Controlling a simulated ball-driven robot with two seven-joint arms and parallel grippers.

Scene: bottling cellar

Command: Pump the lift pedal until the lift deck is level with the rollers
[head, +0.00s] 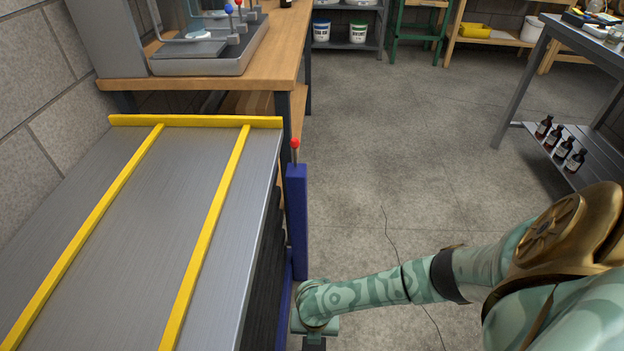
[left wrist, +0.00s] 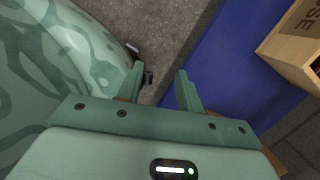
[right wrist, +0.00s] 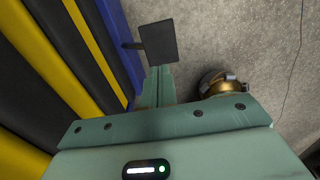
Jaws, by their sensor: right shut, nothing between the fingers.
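The lift deck (head: 130,230) is a grey metal plate with two yellow rails and a yellow end stop, at the left of the head view. Dark folds (head: 262,275) show under its right edge. The lift pedal (right wrist: 158,42) is a dark plate on a short rod from the blue frame, in the right wrist view. My right gripper (right wrist: 156,84) is shut and empty, its tips at the pedal's near edge; I cannot tell whether they touch. My left gripper (left wrist: 160,88) is open and empty beside a blue surface. I cannot make out the rollers.
A blue post (head: 297,220) with a red-knobbed lever (head: 295,146) stands at the deck's right corner. A wooden bench (head: 200,80) with a grey machine is beyond the deck. A metal table (head: 575,40) with bottles on its lower shelf stands right.

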